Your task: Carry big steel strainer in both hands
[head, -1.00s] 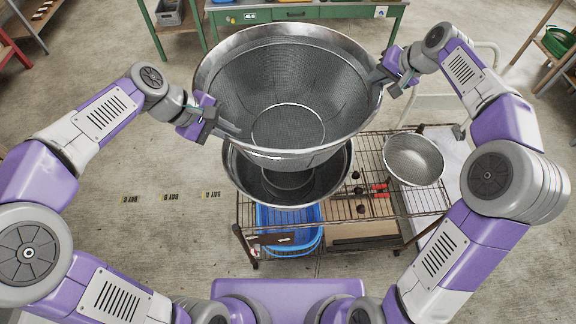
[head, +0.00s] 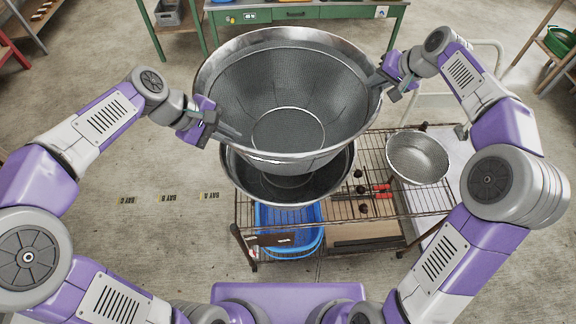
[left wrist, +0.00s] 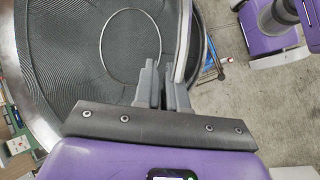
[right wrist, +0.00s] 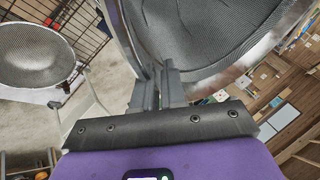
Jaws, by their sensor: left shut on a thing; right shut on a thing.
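The big steel strainer (head: 288,132) is a wide mesh bowl with a shiny rim, held up between my two grippers, mouth upward. It also shows in the left wrist view (left wrist: 70,60) and the right wrist view (right wrist: 200,35). My left gripper (head: 226,133) is shut on its left rim; its fingers show in the left wrist view (left wrist: 164,88). My right gripper (head: 376,78) is shut on its right rim; its fingers show in the right wrist view (right wrist: 158,88). The strainer partly hides a steel bowl (head: 290,190) below it.
A wire rack cart (head: 340,222) stands below, with a smaller strainer (head: 416,158), dark round pieces (head: 361,208) and red-handled tools (head: 382,192) on top. Blue baskets (head: 290,240) sit underneath. A green bench (head: 335,28) is behind. Floor at left is open.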

